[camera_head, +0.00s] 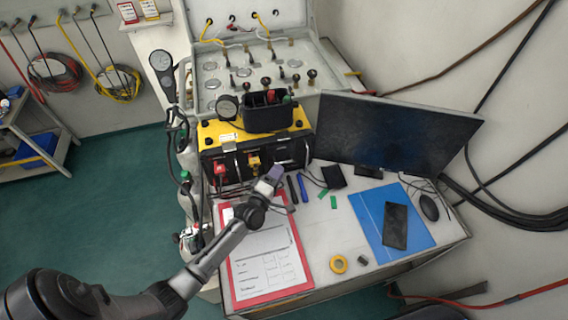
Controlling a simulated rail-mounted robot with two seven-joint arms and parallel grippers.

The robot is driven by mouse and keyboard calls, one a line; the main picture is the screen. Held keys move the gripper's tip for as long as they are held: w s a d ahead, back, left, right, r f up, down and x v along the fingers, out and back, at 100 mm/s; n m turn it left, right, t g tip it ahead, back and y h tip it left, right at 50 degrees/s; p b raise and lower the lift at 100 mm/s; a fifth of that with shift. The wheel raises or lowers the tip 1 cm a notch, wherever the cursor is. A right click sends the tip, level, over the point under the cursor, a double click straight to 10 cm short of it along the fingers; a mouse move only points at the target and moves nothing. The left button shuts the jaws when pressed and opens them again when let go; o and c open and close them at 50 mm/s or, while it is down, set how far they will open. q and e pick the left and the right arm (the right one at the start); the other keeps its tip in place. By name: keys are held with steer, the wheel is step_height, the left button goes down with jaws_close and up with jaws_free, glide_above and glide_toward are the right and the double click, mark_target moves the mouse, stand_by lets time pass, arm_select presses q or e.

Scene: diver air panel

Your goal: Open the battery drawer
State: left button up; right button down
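A yellow-topped unit with a black front (207,135) stands on the table against the air panel. Its front has several dark bays, one with a red part (220,169) and one with a yellow part (254,162). I cannot make out for sure which part is the battery drawer, and no drawer clearly stands out from the front. My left gripper (272,176) is just in front of the unit's lower right side, above the table. Its fingertips are small and purple-grey; I cannot tell if they are open or touching anything. My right gripper is not in view.
A black bin (268,118) sits on the unit. A monitor (395,130) stands to the right. A red clipboard (297,247) lies under my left arm. A blue folder (412,238), phone (396,226), mouse (429,207) and yellow tape roll (338,264) lie on the table (330,230).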

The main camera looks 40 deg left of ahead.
mark_target(279, 147)
arm_select(q)
steer(key=shift+x, duration=2.2)
jaws_close()
